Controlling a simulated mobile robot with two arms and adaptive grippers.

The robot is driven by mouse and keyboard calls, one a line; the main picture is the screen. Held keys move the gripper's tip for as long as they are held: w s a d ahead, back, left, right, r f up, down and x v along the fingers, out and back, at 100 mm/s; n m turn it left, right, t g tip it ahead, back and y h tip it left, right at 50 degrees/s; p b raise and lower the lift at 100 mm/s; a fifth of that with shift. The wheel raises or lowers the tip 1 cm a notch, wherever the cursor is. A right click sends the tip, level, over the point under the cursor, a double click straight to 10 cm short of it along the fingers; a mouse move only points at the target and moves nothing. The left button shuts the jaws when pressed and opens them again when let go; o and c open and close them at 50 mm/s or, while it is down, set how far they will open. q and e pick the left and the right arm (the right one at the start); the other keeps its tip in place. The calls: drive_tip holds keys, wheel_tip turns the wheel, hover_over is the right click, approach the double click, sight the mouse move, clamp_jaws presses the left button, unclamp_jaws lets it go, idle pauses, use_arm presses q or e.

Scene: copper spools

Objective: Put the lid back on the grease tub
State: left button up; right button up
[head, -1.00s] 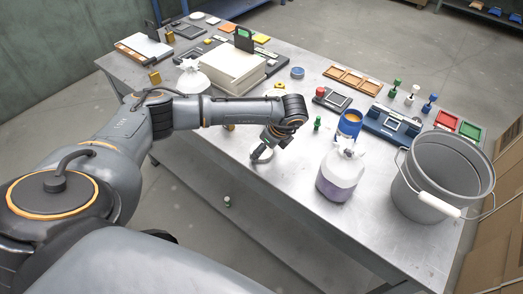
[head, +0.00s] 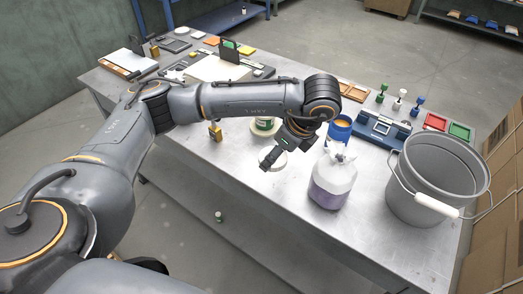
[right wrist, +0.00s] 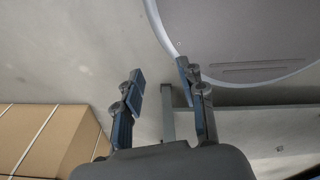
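My left gripper (head: 271,160) is over the near part of the workbench (head: 285,218), with its fingers on a pale round lid (head: 279,163). It appears shut on the lid's edge, though the fingers hide part of the grip. A white tub with a green label (head: 264,124), apparently the grease tub, stands just behind, partly covered by my left forearm; its top is hidden. My right gripper (right wrist: 160,75) shows only in the right wrist view, open and empty, with its fingers well apart.
A purple-filled bag (head: 332,180), a blue container with orange contents (head: 340,129), a blue toolbox (head: 382,130) and a grey bucket (head: 432,200) stand to the right. A small yellow block (head: 215,132) is left. Cardboard boxes (right wrist: 45,138) are near my right gripper.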

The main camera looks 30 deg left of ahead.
sight(281, 165)
use_arm(q)
drive_tip(key=shift+s+d+r, duration=0.25)
drive_tip(key=shift+d, duration=0.35)
drive_tip(key=shift+s+d+r, duration=0.25)
drive_tip(key=shift+d+r, duration=0.05)
drive_tip(key=shift+d, duration=0.25)
drive_tip(key=shift+s+d+r, duration=0.25)
drive_tip(key=shift+d, duration=0.35)
